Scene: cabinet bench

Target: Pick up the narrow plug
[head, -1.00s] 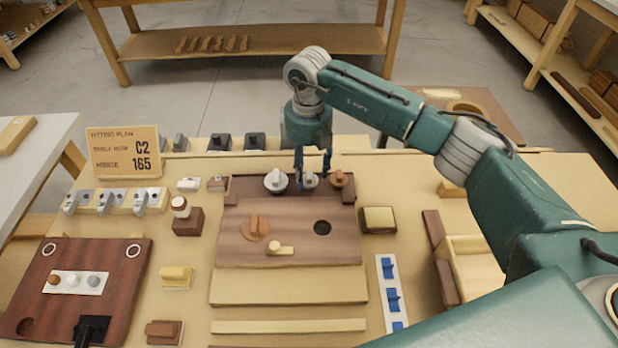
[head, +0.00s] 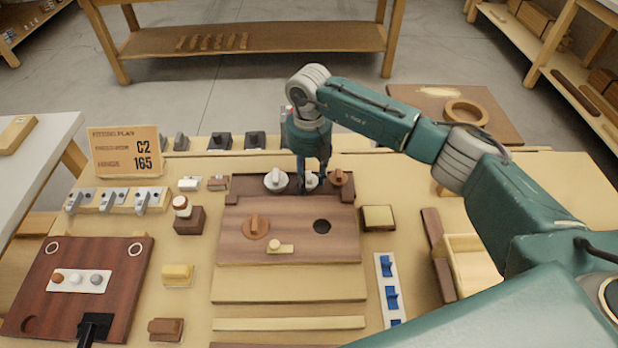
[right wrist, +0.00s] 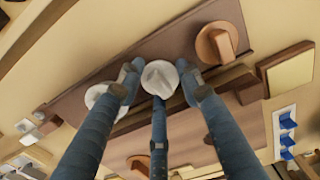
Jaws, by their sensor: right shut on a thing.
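A row of plugs stands in the dark wooden strip at the back of the fixture. The middle one, a narrow pale grey plug (head: 312,179), has a round base and a raised grip. My right gripper (head: 313,184) is down over it, its blue fingers shut on it. In the right wrist view the narrow plug (right wrist: 160,78) sits between the fingertips (right wrist: 158,86), with fingers on both sides and one in front. It appears still at the strip; its lower part is hidden.
A wider white plug (head: 276,180) stands close on the left and a brown plug (head: 340,178) close on the right. The wooden board (head: 290,250) in front has a brown knob (head: 256,226) and a dark round hole (head: 322,227). A sign (head: 125,151) stands at left.

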